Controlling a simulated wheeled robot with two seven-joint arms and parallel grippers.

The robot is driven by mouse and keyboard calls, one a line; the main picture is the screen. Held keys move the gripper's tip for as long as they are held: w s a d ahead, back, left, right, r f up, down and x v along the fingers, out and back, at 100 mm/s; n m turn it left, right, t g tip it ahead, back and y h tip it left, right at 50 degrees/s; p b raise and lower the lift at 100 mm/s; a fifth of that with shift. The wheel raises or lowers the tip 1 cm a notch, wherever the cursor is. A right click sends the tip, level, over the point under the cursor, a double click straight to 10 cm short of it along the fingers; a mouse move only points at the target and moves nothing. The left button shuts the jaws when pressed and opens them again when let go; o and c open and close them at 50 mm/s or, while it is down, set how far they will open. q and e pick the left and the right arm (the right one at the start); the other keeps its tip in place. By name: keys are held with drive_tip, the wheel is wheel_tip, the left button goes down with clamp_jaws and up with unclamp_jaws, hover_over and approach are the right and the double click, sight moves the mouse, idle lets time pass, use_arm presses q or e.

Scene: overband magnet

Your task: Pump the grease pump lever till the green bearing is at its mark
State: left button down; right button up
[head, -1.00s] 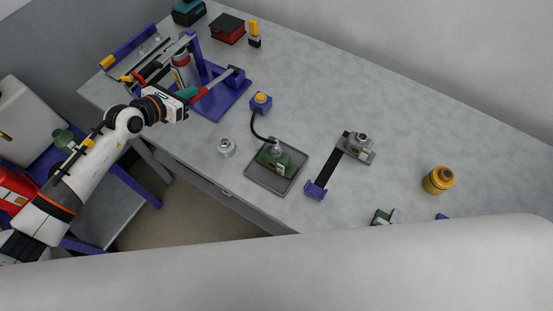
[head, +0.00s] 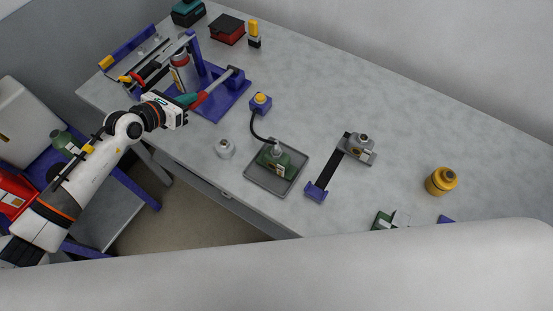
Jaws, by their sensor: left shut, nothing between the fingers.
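The grease pump has a blue base plate (head: 222,104), a grey and red cylinder (head: 184,74) and a grey lever (head: 219,83) with a red grip (head: 199,102). My left gripper (head: 188,101), with teal fingers, is shut with nothing between the fingers. Its tips are at the outer end of the red grip; I cannot tell whether they touch it. The green bearing (head: 284,164) sits in a grey tray, with a black hose (head: 255,128) running from its top to a blue block with a yellow cap (head: 260,100). Its mark is too small to make out. My right gripper is not in view.
The grey tray (head: 251,179) lies near the table's front edge. A small metal fitting (head: 225,149), a grey bearing block (head: 361,148) on a black strip and a yellow canister (head: 440,181) stand around. A tool rack (head: 127,58) is at left.

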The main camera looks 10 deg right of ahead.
use_arm(q)
drive_tip(key=shift+w+d+r+p, duration=0.2)
drive_tip(key=shift+w+r+p, duration=0.05)
drive_tip(key=shift+r+p, duration=0.7)
drive_tip(key=shift+w+d+r+p, duration=0.15)
drive_tip(key=shift+w+r+p, duration=0.1)
drive_tip(key=shift+r+p, duration=0.65)
drive_tip(key=shift+w+d+r+p, duration=0.25)
drive_tip(key=shift+r+p, duration=0.5)
drive_tip(key=shift+r, duration=0.35)
drive_tip(key=shift+r, duration=0.15)
drive_tip(key=shift+w+r+p, duration=0.2)
drive_tip(key=shift+r+p, duration=0.25)
drive_tip(key=shift+p, duration=0.05)
drive_tip(key=p+v, duration=0.4)
drive_tip(key=v, duration=0.3)
drive_tip(key=shift+f, duration=0.1)
